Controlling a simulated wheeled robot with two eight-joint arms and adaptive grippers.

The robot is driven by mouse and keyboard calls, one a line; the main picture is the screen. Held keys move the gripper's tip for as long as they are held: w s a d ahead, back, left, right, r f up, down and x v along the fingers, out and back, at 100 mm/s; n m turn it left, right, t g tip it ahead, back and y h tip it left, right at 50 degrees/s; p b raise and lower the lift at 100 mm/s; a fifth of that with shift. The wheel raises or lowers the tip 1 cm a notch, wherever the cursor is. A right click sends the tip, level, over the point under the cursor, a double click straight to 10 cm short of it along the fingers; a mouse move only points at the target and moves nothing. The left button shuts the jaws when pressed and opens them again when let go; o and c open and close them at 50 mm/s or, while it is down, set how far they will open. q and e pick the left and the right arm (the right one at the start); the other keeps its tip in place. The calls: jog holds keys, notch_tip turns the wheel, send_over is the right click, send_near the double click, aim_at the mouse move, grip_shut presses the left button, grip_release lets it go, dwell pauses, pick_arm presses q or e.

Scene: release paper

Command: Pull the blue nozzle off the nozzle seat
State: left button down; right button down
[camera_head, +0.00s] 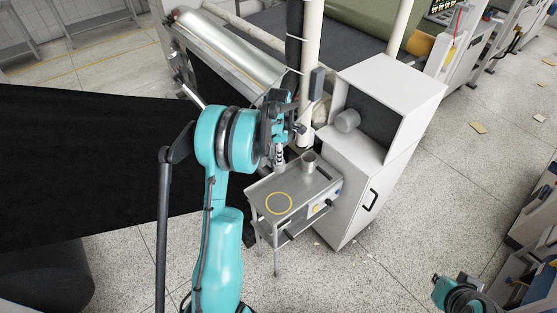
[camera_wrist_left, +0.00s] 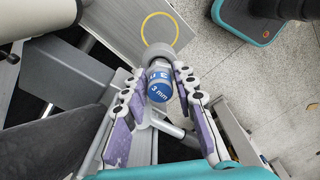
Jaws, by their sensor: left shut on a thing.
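The blue nozzle (camera_wrist_left: 161,87), marked "3 mm", sits between the fingertips of my left gripper (camera_wrist_left: 160,78) in the left wrist view. The gripper is shut on it. A grey round part (camera_wrist_left: 158,57) shows right behind the nozzle; I cannot tell whether it is the nozzle seat or whether the two touch. In the head view my left gripper (camera_head: 280,150) points down at the back left of a small metal table (camera_head: 300,190). The nozzle's blue part cannot be made out there. My right gripper is not visible; only part of my right arm shows at the lower right.
A yellow ring mark (camera_head: 278,203) lies on the table top, with bare metal around it. A metal cup (camera_head: 309,162) stands close to the right of my left gripper. A white cabinet (camera_head: 365,180) stands right beside the table. Black sheet material (camera_head: 90,150) spreads at left.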

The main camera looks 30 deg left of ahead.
pick_arm(q)
jog(key=shift+r+p, duration=0.75)
jog(key=shift+r, duration=0.9)
